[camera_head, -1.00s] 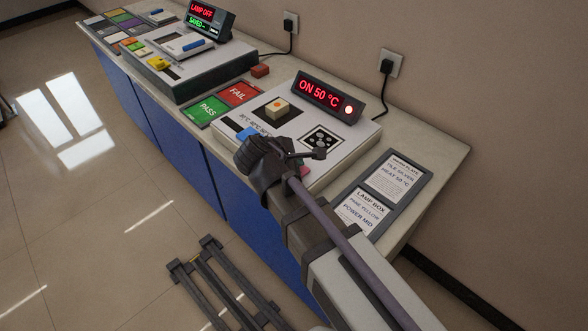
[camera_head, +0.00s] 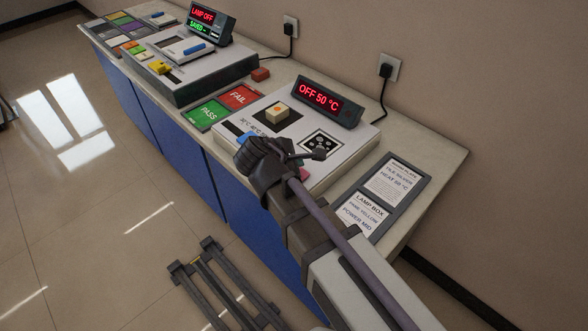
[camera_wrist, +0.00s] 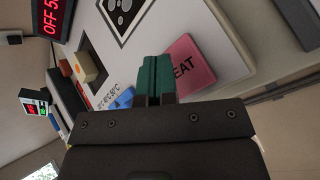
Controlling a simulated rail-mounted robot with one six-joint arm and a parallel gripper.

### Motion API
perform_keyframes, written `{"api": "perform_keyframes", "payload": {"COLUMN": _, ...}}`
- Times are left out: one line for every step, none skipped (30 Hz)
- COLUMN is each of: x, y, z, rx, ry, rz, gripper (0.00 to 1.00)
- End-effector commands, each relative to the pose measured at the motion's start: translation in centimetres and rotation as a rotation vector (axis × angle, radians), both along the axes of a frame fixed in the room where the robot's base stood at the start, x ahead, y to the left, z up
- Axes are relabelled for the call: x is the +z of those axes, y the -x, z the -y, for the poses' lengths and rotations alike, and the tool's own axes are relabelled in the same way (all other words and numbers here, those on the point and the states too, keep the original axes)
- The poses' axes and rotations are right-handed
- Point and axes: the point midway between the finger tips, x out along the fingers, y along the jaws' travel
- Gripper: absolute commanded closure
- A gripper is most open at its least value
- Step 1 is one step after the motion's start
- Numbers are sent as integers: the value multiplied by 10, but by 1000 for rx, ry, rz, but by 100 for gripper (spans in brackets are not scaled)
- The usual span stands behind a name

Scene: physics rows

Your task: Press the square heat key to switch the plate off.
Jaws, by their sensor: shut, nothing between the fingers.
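The square heat key (camera_wrist: 188,64) is pink and marked "EAT" where it shows in the wrist view. Part of its first letter is hidden by my fingers. A pink edge of it shows past my arm in the head view (camera_head: 304,174). My gripper (camera_wrist: 155,64) has its green fingers shut and empty, overlapping the key's left side in the wrist view; I cannot tell whether they touch it. In the head view my wrist hides the fingertips. The white heating plate unit (camera_head: 345,152) has a display (camera_head: 319,99) reading "OFF 50 °C" in red.
A pale block with an orange dot (camera_head: 277,112) sits on the unit's dark square. A blue slider (camera_wrist: 121,98) lies left of my fingers. Green PASS (camera_head: 209,112) and red FAIL (camera_head: 240,95) pads and a lamp box (camera_head: 190,75) stand further left. Label cards (camera_head: 390,184) lie right.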

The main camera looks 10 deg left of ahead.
Motion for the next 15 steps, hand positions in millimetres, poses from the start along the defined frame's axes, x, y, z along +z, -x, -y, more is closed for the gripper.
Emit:
{"api": "perform_keyframes", "payload": {"x": 0, "y": 0, "z": 0, "rx": 0, "ry": 0, "rz": 0, "gripper": 100}}
{"api": "perform_keyframes", "payload": {"x": -1, "y": 0, "z": 0, "rx": 0, "ry": 0, "rz": 0, "gripper": 100}}
{"api": "perform_keyframes", "payload": {"x": -1, "y": 0, "z": 0, "rx": 0, "ry": 0, "rz": 0, "gripper": 100}}
{"api": "perform_keyframes", "payload": {"x": -1, "y": 0, "z": 0, "rx": 0, "ry": 0, "rz": 0, "gripper": 100}}
{"api": "perform_keyframes", "payload": {"x": -1, "y": 0, "z": 0, "rx": 0, "ry": 0, "rz": 0, "gripper": 100}}
{"api": "perform_keyframes", "payload": {"x": 0, "y": 0, "z": 0, "rx": 0, "ry": 0, "rz": 0, "gripper": 100}}
{"api": "perform_keyframes", "payload": {"x": 1, "y": 0, "z": 0, "rx": 0, "ry": 0, "rz": 0, "gripper": 100}}
{"api": "perform_keyframes", "payload": {"x": 3, "y": 0, "z": 0, "rx": 0, "ry": 0, "rz": 0, "gripper": 100}}
{"api": "perform_keyframes", "payload": {"x": 7, "y": 0, "z": 0, "rx": 0, "ry": 0, "rz": 0, "gripper": 100}}
{"api": "perform_keyframes", "payload": {"x": 10, "y": 0, "z": 0, "rx": 0, "ry": 0, "rz": 0, "gripper": 100}}
{"api": "perform_keyframes", "payload": {"x": 14, "y": 0, "z": 0, "rx": 0, "ry": 0, "rz": 0, "gripper": 100}}
{"api": "perform_keyframes", "payload": {"x": 21, "y": 0, "z": 0, "rx": 0, "ry": 0, "rz": 0, "gripper": 100}}
{"api": "perform_keyframes", "payload": {"x": 25, "y": 0, "z": 0, "rx": 0, "ry": 0, "rz": 0, "gripper": 100}}
{"api": "perform_keyframes", "payload": {"x": 30, "y": 0, "z": 0, "rx": 0, "ry": 0, "rz": 0, "gripper": 100}}
{"api": "perform_keyframes", "payload": {"x": 35, "y": 0, "z": 0, "rx": 0, "ry": 0, "rz": 0, "gripper": 100}}
